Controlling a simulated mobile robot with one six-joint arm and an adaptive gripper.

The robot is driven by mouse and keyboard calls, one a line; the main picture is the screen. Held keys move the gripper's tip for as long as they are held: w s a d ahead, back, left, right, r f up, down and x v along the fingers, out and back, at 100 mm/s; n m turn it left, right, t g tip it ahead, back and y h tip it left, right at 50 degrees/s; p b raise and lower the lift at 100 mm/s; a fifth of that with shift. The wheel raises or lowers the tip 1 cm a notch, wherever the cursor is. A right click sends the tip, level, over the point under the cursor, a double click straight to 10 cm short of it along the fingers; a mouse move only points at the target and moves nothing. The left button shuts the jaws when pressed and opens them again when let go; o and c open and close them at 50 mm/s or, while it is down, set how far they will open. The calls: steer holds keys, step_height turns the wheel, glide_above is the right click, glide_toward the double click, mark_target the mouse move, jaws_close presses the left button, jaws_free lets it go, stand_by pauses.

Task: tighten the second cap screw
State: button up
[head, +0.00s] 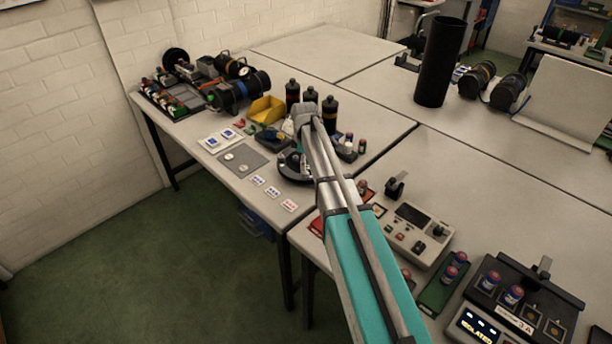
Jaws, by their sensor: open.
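My arm reaches away from the camera over the far left bench. My gripper (303,121) is at its far end, above a round dark fixture (292,168), mostly hidden by my own wrist and forearm. Its jaws are open, though the fingertips cannot be made out. The fixture shows only its left part and rim, with a paler top inside. The cap screws are hidden or too small to tell, so I cannot tell how the gripper stands to the second one.
A yellow bin (267,110), several dark bottles (292,95) and a grey mat (243,160) surround the fixture. A tall black cylinder (440,62) stands on the back bench. A control box (411,232) sits on the near bench. The far middle bench (330,50) is clear.

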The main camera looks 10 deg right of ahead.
mark_target(305, 174)
steer(key=shift+f+b, duration=1.95)
steer(key=shift+f, duration=0.3)
steer(key=shift+w, duration=0.1)
jaws_close()
